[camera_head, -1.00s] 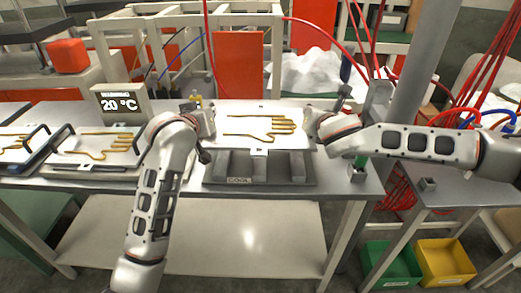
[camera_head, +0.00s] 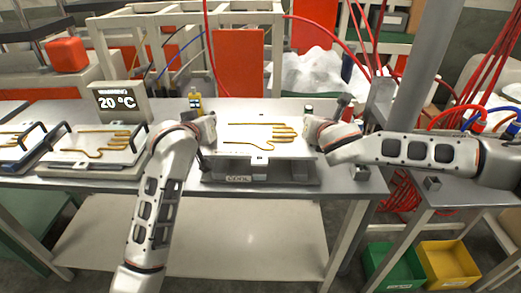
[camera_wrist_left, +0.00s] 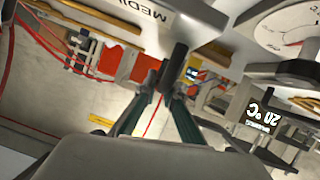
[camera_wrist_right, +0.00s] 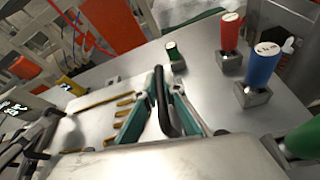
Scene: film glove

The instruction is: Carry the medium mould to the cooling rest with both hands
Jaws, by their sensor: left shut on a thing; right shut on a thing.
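The medium mould (camera_head: 245,146) is a pale plate with a brass hand outline, roughly level directly over the cooling rest (camera_head: 296,181), a dark base marked COOL. I cannot tell whether mould and rest touch. My left gripper (camera_head: 209,130) is at the mould's left end; the left wrist view shows its fingers (camera_wrist_left: 165,88) shut on a dark handle beside the mould's lettered edge (camera_wrist_left: 150,10). My right gripper (camera_head: 314,130) is at the right end; the right wrist view shows its fingers (camera_wrist_right: 160,108) shut on the other dark handle. The mould hides much of the rest.
Another hand mould (camera_head: 70,157) with dark handles lies left on the table, with one more beyond it. A temperature sign (camera_head: 120,102) reads 20 °C. Red and blue capped items (camera_wrist_right: 264,66) stand at the right.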

